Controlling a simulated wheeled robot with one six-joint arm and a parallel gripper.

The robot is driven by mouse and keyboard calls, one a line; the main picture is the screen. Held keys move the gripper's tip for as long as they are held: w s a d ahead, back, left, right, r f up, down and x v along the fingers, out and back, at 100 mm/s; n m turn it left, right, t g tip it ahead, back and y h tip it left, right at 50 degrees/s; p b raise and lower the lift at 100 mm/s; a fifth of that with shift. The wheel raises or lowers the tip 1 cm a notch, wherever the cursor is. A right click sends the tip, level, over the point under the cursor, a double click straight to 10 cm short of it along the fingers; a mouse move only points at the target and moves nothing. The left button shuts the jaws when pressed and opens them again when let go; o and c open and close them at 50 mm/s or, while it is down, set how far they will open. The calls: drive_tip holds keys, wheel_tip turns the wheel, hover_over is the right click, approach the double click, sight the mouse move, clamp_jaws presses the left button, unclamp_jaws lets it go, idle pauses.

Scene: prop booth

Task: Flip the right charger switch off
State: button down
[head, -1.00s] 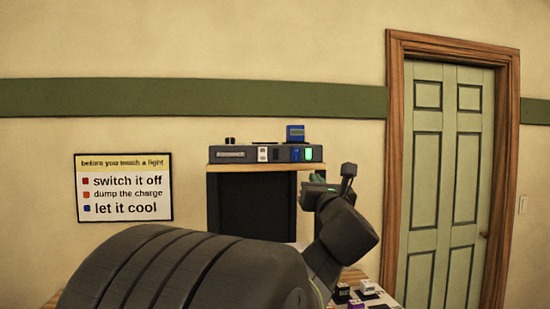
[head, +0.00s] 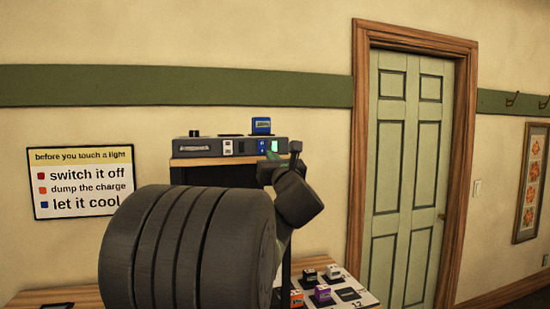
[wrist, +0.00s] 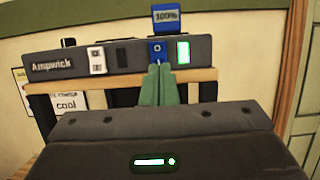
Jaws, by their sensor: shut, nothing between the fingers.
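The charger (head: 212,150) is a long grey box on a wooden shelf, labelled Ampwick in the wrist view (wrist: 85,65). Its front has a white switch (wrist: 98,60) on the left, a dark panel, a blue switch (wrist: 157,51) on the right and a lit green indicator (wrist: 183,53) at the far right. My gripper (wrist: 158,68) is shut and empty, its green fingertips just below the blue switch. They cover its lower edge; I cannot tell whether they touch. In the head view my gripper (head: 272,156) is partly hidden by my wrist.
A blue block (head: 261,125) sits on top of the charger. Below right, a table (head: 362,292) holds several small blocks. A wall sign (head: 83,182) hangs at left and a green door (head: 408,180) stands at right. My arm hides much of the space under the shelf.

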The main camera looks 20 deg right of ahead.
sight(263, 143)
drive_tip(key=p+x, duration=0.2)
drive_tip(key=x, duration=0.3)
drive_tip(key=shift+w+r, duration=0.2)
drive_tip(key=shift+w, duration=0.1)
drive_tip(key=shift+w+p, duration=0.45)
drive_tip(key=shift+b, duration=0.45)
drive_tip(key=shift+w+r, duration=0.1)
drive_tip(key=shift+r, duration=0.05)
